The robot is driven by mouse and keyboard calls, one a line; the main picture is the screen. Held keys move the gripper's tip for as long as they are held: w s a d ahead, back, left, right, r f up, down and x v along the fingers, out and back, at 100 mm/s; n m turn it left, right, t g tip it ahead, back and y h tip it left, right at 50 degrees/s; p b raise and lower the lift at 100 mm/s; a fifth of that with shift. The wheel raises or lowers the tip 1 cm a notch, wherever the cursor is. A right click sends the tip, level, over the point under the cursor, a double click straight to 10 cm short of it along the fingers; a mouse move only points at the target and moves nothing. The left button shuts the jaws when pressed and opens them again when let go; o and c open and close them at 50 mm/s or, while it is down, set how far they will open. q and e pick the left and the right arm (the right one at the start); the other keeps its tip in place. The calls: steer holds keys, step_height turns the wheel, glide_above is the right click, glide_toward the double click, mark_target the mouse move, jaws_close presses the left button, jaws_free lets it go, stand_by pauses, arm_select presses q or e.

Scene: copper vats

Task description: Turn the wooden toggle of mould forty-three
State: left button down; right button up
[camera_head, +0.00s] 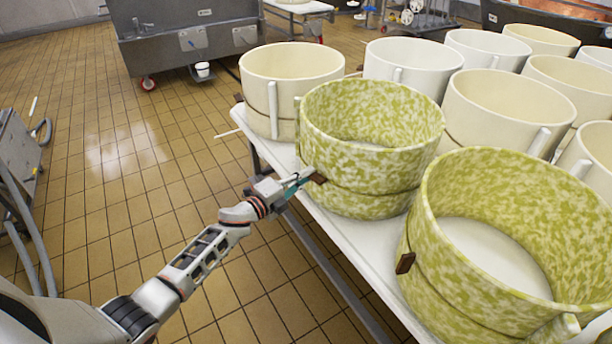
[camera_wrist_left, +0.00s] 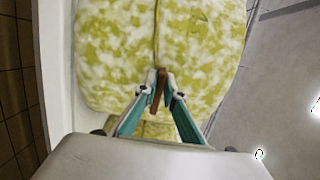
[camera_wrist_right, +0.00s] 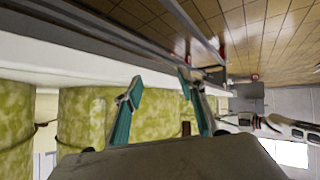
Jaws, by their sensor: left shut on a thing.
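A yellow-green mottled round mould (camera_head: 370,168) stands near the table's left edge; it also shows in the left wrist view (camera_wrist_left: 115,50). A small brown wooden toggle (camera_wrist_left: 156,95) sits on its outer wall, where a cord runs. My left gripper (camera_head: 310,177) reaches it from the left. In the left wrist view its fingertips (camera_wrist_left: 160,86) are shut on the toggle, one on each side.
A second mottled mould (camera_head: 500,235) stands nearer, with its own brown toggle (camera_head: 405,263). Several cream moulds (camera_head: 290,65) crowd the white table (camera_head: 350,235). Tiled floor (camera_head: 130,190) lies open at left; a grey steel vat (camera_head: 190,40) stands behind.

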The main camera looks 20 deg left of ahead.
arm_select(q)
steer(key=c, duration=2.1)
jaws_free()
steer(key=shift+c, duration=0.2)
steer(key=v, duration=1.2)
